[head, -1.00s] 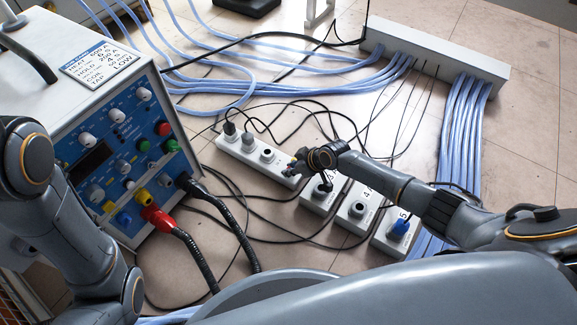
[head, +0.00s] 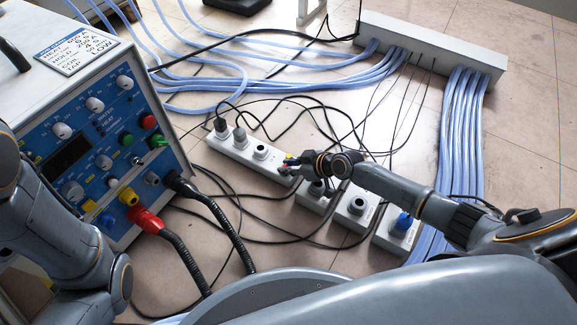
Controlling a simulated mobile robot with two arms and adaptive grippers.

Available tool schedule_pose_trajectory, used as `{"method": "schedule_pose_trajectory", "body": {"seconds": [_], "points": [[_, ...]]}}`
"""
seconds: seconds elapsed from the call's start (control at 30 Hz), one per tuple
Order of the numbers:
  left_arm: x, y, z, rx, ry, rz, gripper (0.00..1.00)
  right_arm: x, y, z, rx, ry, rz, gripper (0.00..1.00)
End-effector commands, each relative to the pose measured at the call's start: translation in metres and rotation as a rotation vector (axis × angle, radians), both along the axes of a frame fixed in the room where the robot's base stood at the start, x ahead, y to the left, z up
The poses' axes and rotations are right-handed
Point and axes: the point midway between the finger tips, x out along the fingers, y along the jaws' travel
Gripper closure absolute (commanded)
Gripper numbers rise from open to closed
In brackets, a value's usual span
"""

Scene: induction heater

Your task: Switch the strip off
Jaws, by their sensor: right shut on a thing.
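The power strip (head: 235,150) lies on the floor at the centre, running from upper left to lower right. A black plug and a grey plug stand in its upper left end, with a round dark socket further along. My right gripper (head: 290,163) is at the strip's lower right end, shut on a part there that its fingers and wrist mostly hide. Small red and bluish bits show beside the fingers; I cannot tell whether they are the switch. My left arm shows at the left edge, but its gripper is out of view.
A blue-fronted induction heater (head: 95,130) stands at left with a red plug (head: 147,221) and thick black cables. Thin black cords cross the floor. A grey trunking box (head: 440,55) carries blue hoses.

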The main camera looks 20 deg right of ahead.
Motion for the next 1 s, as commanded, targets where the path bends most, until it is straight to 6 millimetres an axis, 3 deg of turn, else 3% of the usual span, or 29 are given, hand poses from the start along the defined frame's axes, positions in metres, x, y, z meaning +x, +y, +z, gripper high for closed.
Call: {"method": "schedule_pose_trajectory", "body": {"seconds": [0.07, 0.47, 1.0], "points": [[0.0, 0.0, 0.0, 0.0, 0.0, 0.0, 0.6, 0.0, 0.0, -0.001, -0.002, 0.001, -0.001, 0.7], [0.001, 0.0, 0.0, -0.001, 0.004, 0.001, 0.6, -0.003, -0.003, 0.003, -0.001, 0.001, 0.0, 0.7], [0.001, 0.0, 0.0, 0.0, 0.002, 0.0, 0.6, -0.064, -0.051, 0.064, -0.004, 0.002, 0.0, 0.7]]}}
